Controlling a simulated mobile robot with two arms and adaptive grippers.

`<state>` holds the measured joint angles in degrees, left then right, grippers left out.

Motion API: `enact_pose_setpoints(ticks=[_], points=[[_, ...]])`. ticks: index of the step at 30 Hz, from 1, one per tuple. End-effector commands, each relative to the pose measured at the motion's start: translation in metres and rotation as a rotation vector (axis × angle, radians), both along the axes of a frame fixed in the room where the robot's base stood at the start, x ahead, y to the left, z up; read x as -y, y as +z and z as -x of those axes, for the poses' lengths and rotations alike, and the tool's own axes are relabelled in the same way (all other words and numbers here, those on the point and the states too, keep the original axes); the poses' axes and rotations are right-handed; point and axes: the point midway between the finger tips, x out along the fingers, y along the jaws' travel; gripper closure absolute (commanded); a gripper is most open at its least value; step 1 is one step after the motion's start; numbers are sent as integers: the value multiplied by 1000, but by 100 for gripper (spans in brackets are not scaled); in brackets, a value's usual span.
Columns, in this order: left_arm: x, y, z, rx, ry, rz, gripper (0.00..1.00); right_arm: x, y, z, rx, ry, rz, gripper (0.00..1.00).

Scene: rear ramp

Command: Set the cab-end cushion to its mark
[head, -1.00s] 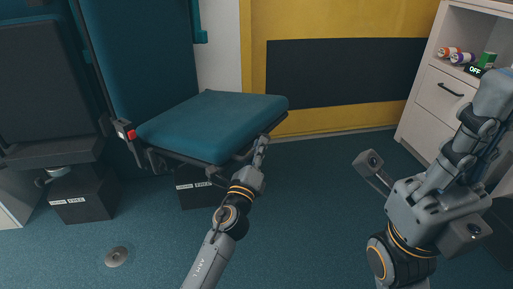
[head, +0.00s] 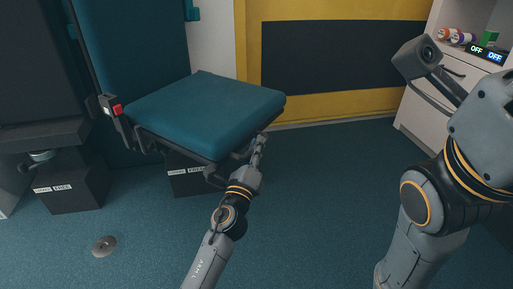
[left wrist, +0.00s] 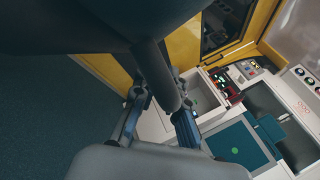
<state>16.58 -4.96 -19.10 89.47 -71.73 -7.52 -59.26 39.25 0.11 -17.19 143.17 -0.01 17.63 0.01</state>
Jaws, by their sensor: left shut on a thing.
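The teal seat cushion (head: 205,110) juts out level from the teal backrest (head: 135,45) in the head view. My left gripper (head: 258,146) is at the cushion's near right edge, low beside its underframe. In the left wrist view its fingers (left wrist: 163,108) are shut around a dark bar (left wrist: 158,72) that comes down from a large dark shape at the top. I cannot tell which thing in view is the mark. My right arm (head: 445,185) rises at the right of the head view; its fingers are not visible.
A red buckle (head: 115,109) hangs left of the cushion. Dark boxes (head: 70,185) stand below the seats. White drawers (head: 428,115) stand at the right, with small coloured items and "OFF" displays (head: 486,53) above. The floor (head: 330,170) between is clear; a metal disc (head: 104,246) lies in it.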

Motion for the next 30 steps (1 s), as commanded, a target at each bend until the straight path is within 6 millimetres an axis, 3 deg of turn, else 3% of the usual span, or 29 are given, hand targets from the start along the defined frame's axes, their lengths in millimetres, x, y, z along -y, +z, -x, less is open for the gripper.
enact_pose_setpoints(ticks=[1, 8, 9, 10, 24, 30], points=[[-6, -8, -1, -14, 14, -4, 100, 0, 0, 0, 1, 0, 0, 100], [-6, -11, -1, -18, 14, -6, 100, 0, 0, 0, 1, 0, 0, 100], [-6, -11, -1, -19, 14, -6, 83, 0, -1, 0, 1, 0, 0, 100], [-5, -11, -1, -19, 14, -6, 78, 0, -1, 0, 1, 0, 0, 100], [-2, -9, 0, -14, 6, -6, 78, 0, -1, 0, -1, 1, -2, 100], [-3, 7, -1, -2, 6, -7, 78, 0, 0, 0, -1, 1, -2, 100]])
